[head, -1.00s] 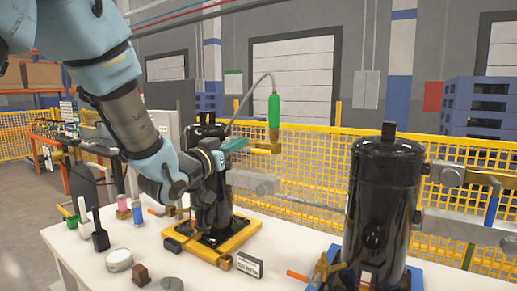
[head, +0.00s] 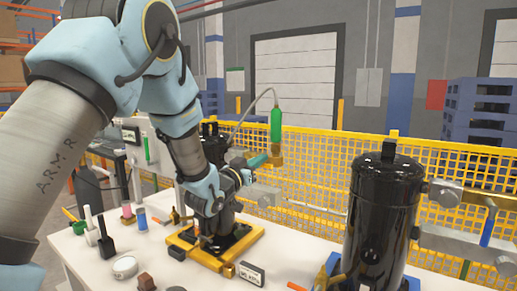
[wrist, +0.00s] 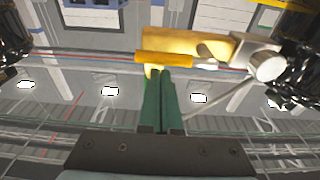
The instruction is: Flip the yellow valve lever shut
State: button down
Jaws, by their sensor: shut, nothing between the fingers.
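The yellow valve lever (wrist: 165,58) shows in the wrist view as an orange-yellow bar lying across the picture, in front of a brass valve body (wrist: 200,42). My gripper (wrist: 160,74) has its two green fingers pressed together, with the tips right at the lever's near side; I cannot tell whether they touch it. In the head view my gripper (head: 266,160) reaches the brass valve part (head: 276,153) below a green cylinder (head: 276,124). The lever's own outline is hard to separate there, partly behind the fingers.
A black compressor (head: 383,220) stands at the right, near a second valve with a blue handle (head: 488,228). Another black compressor, mostly behind my arm, sits on a yellow base (head: 245,240). Small items fill the table's left side. A yellow fence (head: 320,165) runs behind.

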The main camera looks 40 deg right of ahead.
jog(key=shift+f, duration=0.2)
jog(key=shift+f+b, duration=0.1)
jog(key=shift+b, duration=0.25)
jog(key=shift+f+m+b, duration=0.1)
jog(key=shift+m+b, duration=0.4)
jog(key=shift+s+f+m+b, duration=0.1)
jog(key=shift+f+m+b, duration=0.15)
jog(key=shift+b, duration=0.4)
jog(key=w+f+m+g+b, duration=0.1)
jog(key=w+f+m+b, duration=0.1)
jog(key=m+b, duration=0.7)
jog(key=w+a+f+m+g+y+b, duration=0.1)
jog(key=f+m+b, duration=0.3)
jog(key=m+b, duration=0.5)
jog(key=shift+w+f+g+b, duration=0.25)
jog(key=shift+w+g+b, duration=0.2)
jog(key=shift+b, duration=2.95)
jog(key=shift+m, duration=0.35)
